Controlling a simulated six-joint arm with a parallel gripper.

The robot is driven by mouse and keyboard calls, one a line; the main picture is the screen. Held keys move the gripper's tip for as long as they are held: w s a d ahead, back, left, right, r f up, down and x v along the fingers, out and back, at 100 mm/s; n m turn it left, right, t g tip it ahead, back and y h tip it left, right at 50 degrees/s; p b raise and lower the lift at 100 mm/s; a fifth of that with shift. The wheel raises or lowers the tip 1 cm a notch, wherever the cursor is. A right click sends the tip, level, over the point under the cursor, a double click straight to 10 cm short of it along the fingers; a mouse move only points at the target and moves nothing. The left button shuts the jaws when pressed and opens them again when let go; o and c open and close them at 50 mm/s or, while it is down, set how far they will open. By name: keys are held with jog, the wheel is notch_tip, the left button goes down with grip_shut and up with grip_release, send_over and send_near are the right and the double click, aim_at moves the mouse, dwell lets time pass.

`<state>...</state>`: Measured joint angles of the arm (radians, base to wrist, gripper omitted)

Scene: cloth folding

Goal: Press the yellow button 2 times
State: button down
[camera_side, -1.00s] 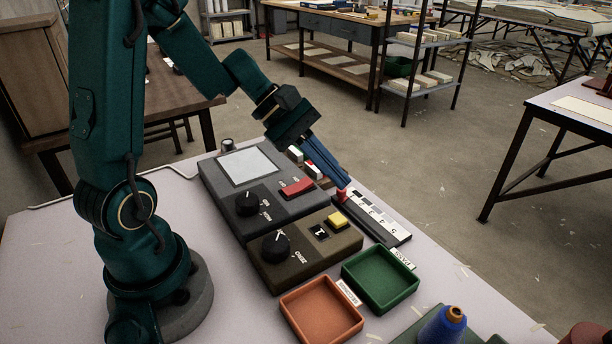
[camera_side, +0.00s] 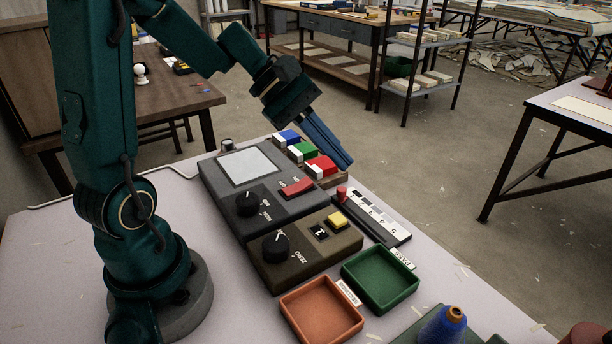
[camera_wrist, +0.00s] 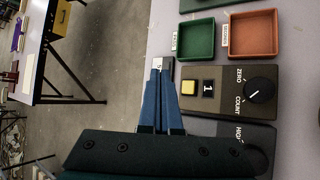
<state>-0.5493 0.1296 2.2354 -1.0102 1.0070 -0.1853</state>
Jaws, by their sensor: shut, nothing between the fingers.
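The yellow button (camera_side: 338,219) sits on the dark olive box (camera_side: 300,256), beside a small counter display (camera_side: 320,232) that reads 1. In the wrist view the yellow button (camera_wrist: 189,88) shows right of my fingertips, uncovered, with the display (camera_wrist: 208,90) next to it, also reading 1. My gripper (camera_side: 346,164) has blue fingers and is shut and empty. It is in the air beyond the button, near the coloured blocks, and is apart from the button. In the wrist view my gripper (camera_wrist: 160,72) partly covers the numbered slider scale.
A black dial (camera_side: 275,247) is on the same box. A grey box (camera_side: 228,198) with a red switch (camera_side: 297,187) adjoins it. A slider with a red knob (camera_side: 342,193) lies to the right. Green (camera_side: 381,278) and orange (camera_side: 322,310) trays stand in front. Blue, green and red blocks (camera_side: 321,166) are behind.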

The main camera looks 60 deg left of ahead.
aim_at(332, 215)
dwell(0.3)
jog(key=shift+f, duration=4.4)
jog(key=shift+f, duration=0.1)
jog(key=shift+f, duration=0.3)
jog(key=shift+f, duration=0.5)
jog(key=shift+r, duration=0.95)
